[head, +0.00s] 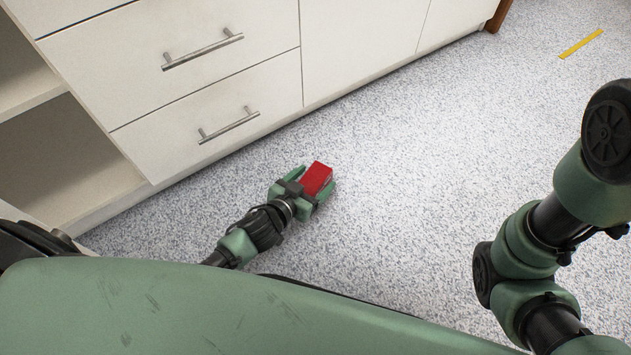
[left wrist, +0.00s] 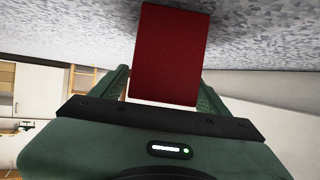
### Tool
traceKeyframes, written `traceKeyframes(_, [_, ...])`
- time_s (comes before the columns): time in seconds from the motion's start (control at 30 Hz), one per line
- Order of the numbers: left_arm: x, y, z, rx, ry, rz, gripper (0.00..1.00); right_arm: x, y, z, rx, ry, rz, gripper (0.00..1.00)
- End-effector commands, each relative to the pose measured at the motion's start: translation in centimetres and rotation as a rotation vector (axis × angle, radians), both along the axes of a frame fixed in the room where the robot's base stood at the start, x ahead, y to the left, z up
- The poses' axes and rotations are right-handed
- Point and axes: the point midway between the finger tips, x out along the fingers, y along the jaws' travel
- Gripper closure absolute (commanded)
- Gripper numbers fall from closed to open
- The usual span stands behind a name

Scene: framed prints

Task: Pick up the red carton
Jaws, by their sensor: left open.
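The red carton (head: 317,179) is at floor level in front of the white cabinet in the head view. In the left wrist view the red carton (left wrist: 171,53) fills the space between and beyond the fingers. My left gripper (head: 310,184) is open, with a green finger on either side of the carton. In the left wrist view my left gripper (left wrist: 165,90) has its fingers left and right of the carton's near end. I cannot tell whether either finger touches it. My right gripper is not in view; part of my right arm shows at the right of the head view.
A white cabinet (head: 350,45) with drawers and metal handles (head: 229,125) stands just behind the carton. Open shelves (head: 45,150) are at the left. The speckled floor (head: 430,140) is clear to the right, with a yellow strip (head: 581,44) far off.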

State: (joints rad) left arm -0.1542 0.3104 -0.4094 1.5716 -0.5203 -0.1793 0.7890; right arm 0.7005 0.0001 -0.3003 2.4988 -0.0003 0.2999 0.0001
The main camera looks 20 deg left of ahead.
Motion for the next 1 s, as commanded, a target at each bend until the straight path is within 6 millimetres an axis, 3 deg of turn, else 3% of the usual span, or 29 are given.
traceKeyframes(0.1, [0.0, 0.0, 0.1, 0.0, 0.001, 0.0, 0.27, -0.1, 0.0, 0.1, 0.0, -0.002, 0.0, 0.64])
traceKeyframes(0.37, [0.0, 0.0, 0.1, 0.0, 0.0, 0.0, 1.0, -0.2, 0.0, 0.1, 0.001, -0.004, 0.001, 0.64])
traceKeyframes(0.77, [0.0, 0.0, 0.9, 0.0, -0.002, -0.001, 1.0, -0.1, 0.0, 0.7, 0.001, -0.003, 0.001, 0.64])
traceKeyframes(1.0, [0.0, 0.0, 4.1, -0.001, -0.003, -0.001, 1.0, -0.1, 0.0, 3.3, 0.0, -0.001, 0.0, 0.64])
